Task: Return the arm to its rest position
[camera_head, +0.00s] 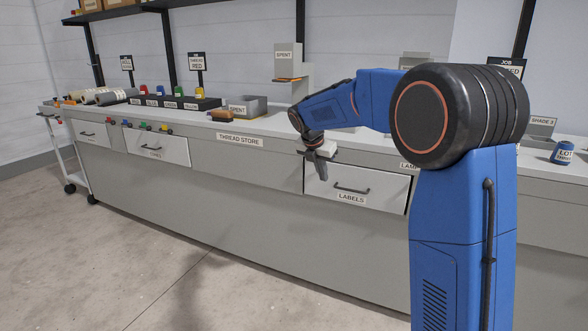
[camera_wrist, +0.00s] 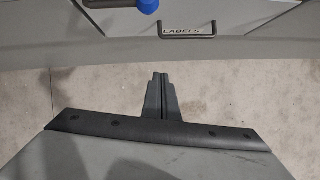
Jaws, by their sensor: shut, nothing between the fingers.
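My blue arm reaches from the right toward the counter in the head view. My gripper (camera_head: 318,172) hangs at the end of the arm, in front of the counter near the LABELS drawer (camera_head: 378,195). In the wrist view my gripper (camera_wrist: 160,76) shows its two dark fingers together, with nothing between them. Bare floor lies behind the fingers there. The LABELS drawer handle (camera_wrist: 188,37) is beyond them, apart from the fingertips.
A blue LOT cone (camera_head: 563,153) stands at right. A white cart (camera_head: 62,150) is at far left. A small blue thing (camera_wrist: 148,6) shows in the wrist view. The floor in front is clear.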

